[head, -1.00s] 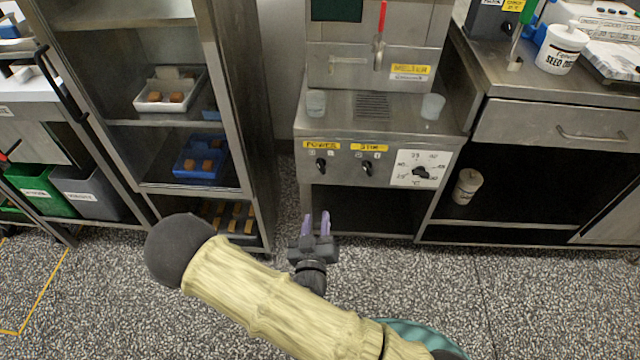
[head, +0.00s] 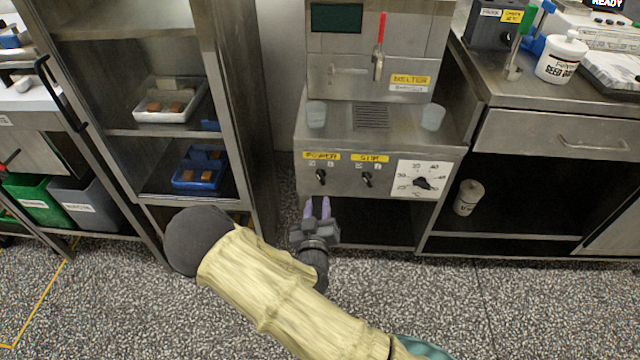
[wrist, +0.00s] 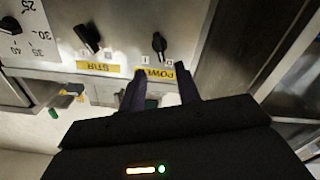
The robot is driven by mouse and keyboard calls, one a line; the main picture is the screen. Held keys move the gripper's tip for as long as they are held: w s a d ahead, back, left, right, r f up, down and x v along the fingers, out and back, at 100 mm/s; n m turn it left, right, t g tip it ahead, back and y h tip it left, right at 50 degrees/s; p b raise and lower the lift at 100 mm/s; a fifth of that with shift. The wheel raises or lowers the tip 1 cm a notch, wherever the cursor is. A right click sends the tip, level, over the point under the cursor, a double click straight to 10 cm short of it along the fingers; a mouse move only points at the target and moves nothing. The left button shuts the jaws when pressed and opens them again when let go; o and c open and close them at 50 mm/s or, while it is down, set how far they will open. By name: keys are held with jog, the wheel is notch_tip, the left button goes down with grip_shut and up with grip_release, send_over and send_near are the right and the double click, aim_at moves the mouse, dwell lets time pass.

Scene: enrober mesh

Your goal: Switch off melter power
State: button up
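The melter (head: 340,72) is a steel machine with a yellow MELTER label and a front panel below its ledge. The black POWER knob (head: 321,177) sits at the panel's left under a yellow POWER label (head: 321,156). Its pointer looks close to vertical; which mark it is set to is too small to tell. My gripper (head: 317,204) is just below and in front of this knob, with two purple fingers apart and nothing between them. In the wrist view, the POWER knob (wrist: 159,43) lies beyond the open fingertips (wrist: 164,76), apart from them.
The STIR knob (head: 367,180) is close to the right, then a white temperature dial (head: 423,182). Two translucent cups (head: 316,114) (head: 432,117) stand on the ledge. A steel shelf unit (head: 236,130) stands left of the melter. The space below the panel is open.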

aim_at(320, 180)
jog(key=w+b, duration=0.1)
jog(key=w, duration=0.8)
jog(key=shift+w+d, duration=0.15)
jog(key=shift+d, duration=0.05)
jog(key=shift+c, duration=0.4)
grip_shut()
